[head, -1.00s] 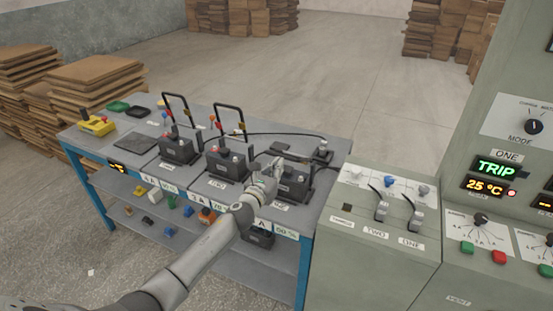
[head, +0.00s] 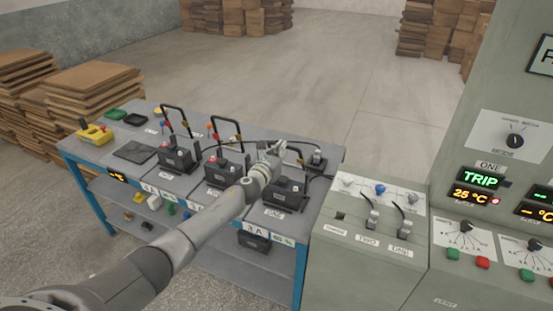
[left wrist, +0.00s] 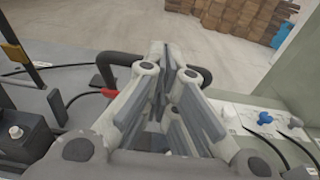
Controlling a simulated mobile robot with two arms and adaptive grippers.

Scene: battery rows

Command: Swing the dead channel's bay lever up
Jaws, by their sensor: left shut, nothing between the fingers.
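The bay marked ONE holds a black battery (head: 285,192) at the right end of the bench. My left gripper (head: 277,150) is shut and empty, just behind and above that battery. In the left wrist view, the shut fingers (left wrist: 165,60) lie across a thick black bar (left wrist: 122,58), which appears to be bay ONE's lowered lever. Whether they touch it is unclear. The other two bays have black levers standing up, the left one (head: 176,107) and the middle one (head: 227,119). The cabinet's ONE display (head: 480,179) reads TRIP. My right gripper is out of view.
A grey switch box (head: 350,245) with two plugs stands right of the bench (head: 225,262), beside the tall cabinet (head: 475,110). A yellow device (head: 94,134) lies at the bench's left end. Cables run behind the batteries.

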